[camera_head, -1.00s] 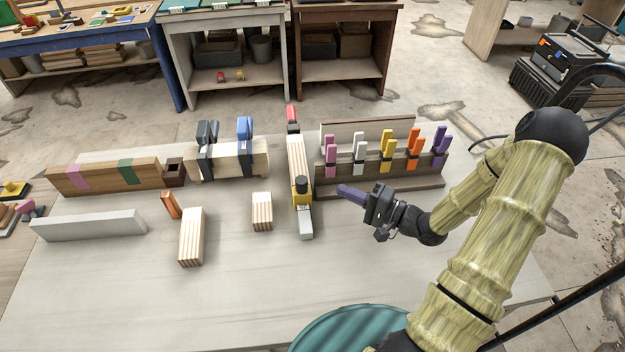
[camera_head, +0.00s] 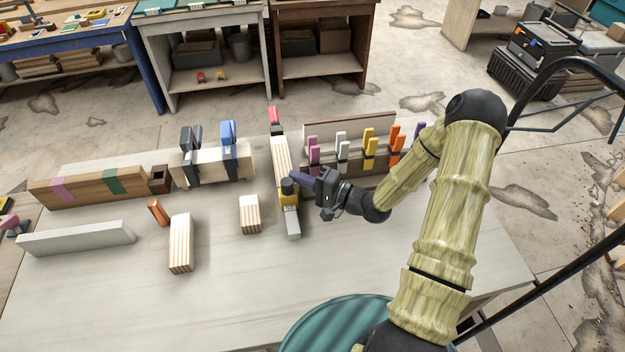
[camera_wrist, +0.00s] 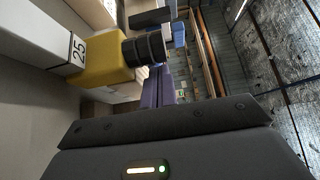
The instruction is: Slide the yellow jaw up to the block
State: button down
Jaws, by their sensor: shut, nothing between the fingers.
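The yellow jaw (camera_head: 289,201) sits on a pale bar (camera_head: 293,229) near its front end, with a black knob (camera_head: 288,186) on it. A striped wooden block (camera_head: 281,157) lies along the bar between the yellow jaw and the red end (camera_head: 274,120). In the wrist view the yellow jaw (camera_wrist: 100,62) is at the upper left, beside a "25" mark. My gripper (camera_head: 296,176) has purple fingers, shut and empty, with tips close to the knob's right side. The fingers also show in the wrist view (camera_wrist: 158,87). I cannot tell whether they touch the jaw.
A rack (camera_head: 350,184) of coloured clips stands behind my gripper to the right. A short striped block (camera_head: 249,214) and a longer one (camera_head: 181,243) lie left of the bar, with an orange piece (camera_head: 158,212). The table front is clear.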

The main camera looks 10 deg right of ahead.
jog(key=shift+a, duration=0.3)
jog(key=shift+s, duration=0.6)
jog(key=shift+a, duration=0.1)
